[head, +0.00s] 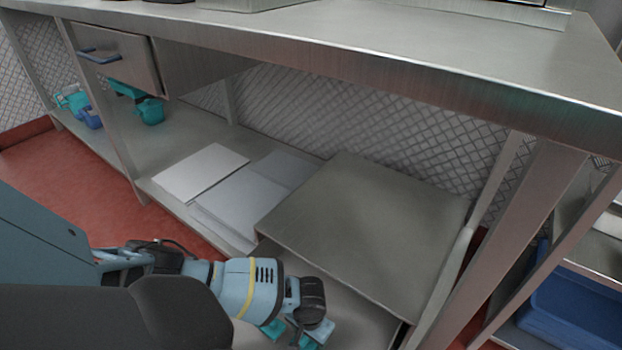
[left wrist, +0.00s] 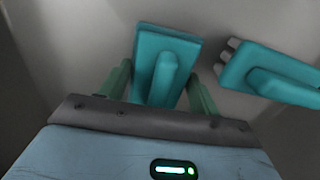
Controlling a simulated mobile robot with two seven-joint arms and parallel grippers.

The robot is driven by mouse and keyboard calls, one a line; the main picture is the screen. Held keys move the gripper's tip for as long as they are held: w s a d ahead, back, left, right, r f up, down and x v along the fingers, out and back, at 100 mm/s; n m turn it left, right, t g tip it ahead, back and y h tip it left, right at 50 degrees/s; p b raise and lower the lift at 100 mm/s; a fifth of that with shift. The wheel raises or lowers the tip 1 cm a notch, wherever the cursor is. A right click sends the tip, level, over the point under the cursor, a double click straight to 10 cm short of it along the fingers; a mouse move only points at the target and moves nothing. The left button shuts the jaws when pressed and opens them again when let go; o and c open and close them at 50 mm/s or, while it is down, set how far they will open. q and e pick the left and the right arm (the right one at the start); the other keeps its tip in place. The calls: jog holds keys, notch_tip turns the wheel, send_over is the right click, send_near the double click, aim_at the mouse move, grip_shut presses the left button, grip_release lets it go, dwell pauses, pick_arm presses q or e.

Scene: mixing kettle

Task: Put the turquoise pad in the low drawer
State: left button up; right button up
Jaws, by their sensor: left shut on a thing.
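A turquoise pad with a raised grip (left wrist: 165,65) sits between the two green fingers of my left gripper (left wrist: 160,92), which is shut on it. In the head view my left gripper (head: 296,330) is over the open low drawer (head: 355,318) at the bottom. Turquoise parts show around the gripper there, but I cannot tell which pad each belongs to. The frame's lower edge cuts off part of the drawer. My right gripper is out of view.
The low unit's metal top (head: 365,220) stands behind the drawer. Light sheets (head: 205,175) lie on the lower shelf to the left. An upper drawer (head: 115,62) hangs under the worktop (head: 400,40). A table leg (head: 530,240) stands at the right, near a blue tray (head: 575,305).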

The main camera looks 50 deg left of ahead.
pick_arm(q)
jog(key=shift+f, duration=0.15)
jog(key=o, duration=1.3)
jog(key=shift+c, duration=0.2)
jog(key=shift+d, duration=0.1)
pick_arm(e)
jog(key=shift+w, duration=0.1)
pick_arm(q)
jog(key=shift+d, duration=0.1)
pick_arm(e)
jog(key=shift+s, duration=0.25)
pick_arm(q)
jog(key=r+p, duration=0.5)
jog(key=r, duration=0.6)
jog(key=shift+a+r+p, duration=0.2)
jog(key=shift+p, duration=0.15)
jog(key=shift+r, duration=0.55)
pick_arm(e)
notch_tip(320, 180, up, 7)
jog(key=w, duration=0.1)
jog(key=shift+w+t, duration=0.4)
